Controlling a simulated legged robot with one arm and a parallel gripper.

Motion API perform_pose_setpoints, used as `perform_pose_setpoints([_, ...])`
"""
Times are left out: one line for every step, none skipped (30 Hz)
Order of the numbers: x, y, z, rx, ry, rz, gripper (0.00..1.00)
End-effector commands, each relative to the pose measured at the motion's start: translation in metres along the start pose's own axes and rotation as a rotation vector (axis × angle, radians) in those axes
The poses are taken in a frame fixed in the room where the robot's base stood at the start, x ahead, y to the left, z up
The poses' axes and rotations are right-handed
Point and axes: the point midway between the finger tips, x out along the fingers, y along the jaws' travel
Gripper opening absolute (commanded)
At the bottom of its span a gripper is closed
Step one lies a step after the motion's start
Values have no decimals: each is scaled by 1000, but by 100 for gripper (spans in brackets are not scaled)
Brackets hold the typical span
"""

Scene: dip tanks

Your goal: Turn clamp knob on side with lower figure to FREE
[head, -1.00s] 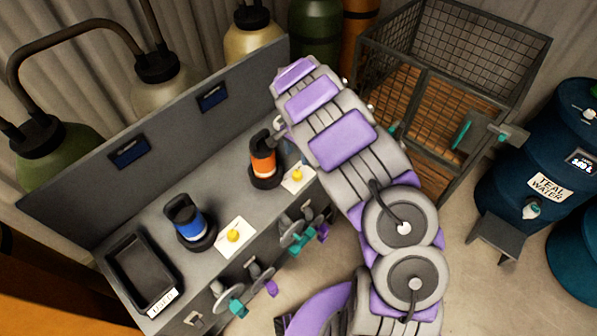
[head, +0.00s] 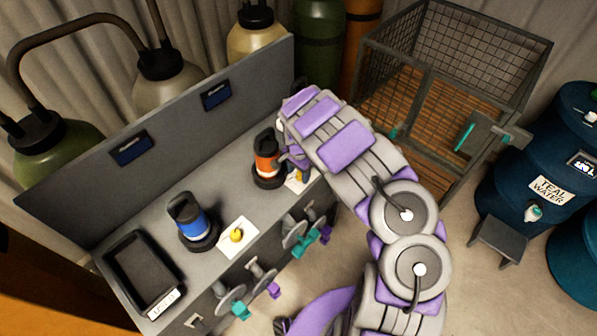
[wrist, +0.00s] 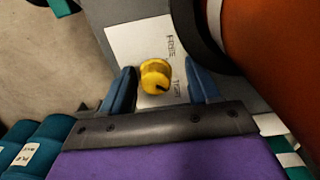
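Two yellow clamp knobs sit on white plates on the grey bench. The left knob (head: 236,235) is beside the blue-banded canister (head: 190,218). The right knob (wrist: 155,76) is beside the orange-banded canister (head: 267,158), and my gripper partly hides it in the head view. In the wrist view my gripper (wrist: 160,82) is open, with one blue finger on each side of the right knob. I cannot tell whether they touch it. The white plate (wrist: 128,45) bears small lettering too blurred to read. The left display (head: 130,147) and right display (head: 215,95) have unreadable figures.
A black tray (head: 145,268) lies at the bench's left end. Several valve handles with teal and purple grips (head: 240,310) stick out from the bench front. A wire cage (head: 450,90) and a teal water drum (head: 550,165) stand to the right.

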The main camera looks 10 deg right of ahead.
Motion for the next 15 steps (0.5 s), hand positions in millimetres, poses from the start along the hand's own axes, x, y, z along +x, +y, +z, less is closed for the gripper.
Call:
perform_pose_setpoints([0, 1, -1, 2, -1, 0, 56])
perform_pose_setpoints([0, 1, -2, 2, -2, -1, 53])
perform_pose_setpoints([0, 2, -2, 2, -3, -1, 49])
perform_pose_setpoints([0, 2, -3, 2, -3, -2, 47])
perform_pose_setpoints([0, 2, -3, 2, -4, -2, 44])
perform_pose_setpoints([0, 2, -4, 3, -4, -2, 40])
perform_pose_setpoints([0, 2, -4, 3, -4, -2, 37])
perform_pose_setpoints([0, 2, -3, 3, -4, -2, 34])
perform_pose_setpoints([0, 2, -3, 2, -3, -2, 30])
perform_pose_setpoints([0, 2, -2, 2, -2, -1, 27])
perform_pose_setpoints([0, 1, -1, 2, -2, 0, 24])
perform_pose_setpoints([0, 1, -1, 2, -1, 1, 21])
perform_pose_setpoints([0, 1, -1, 2, -1, 2, 18])
perform_pose_setpoints([0, 1, -1, 2, 0, 2, 15])
perform_pose_setpoints([0, 1, 0, 2, 0, 2, 11])
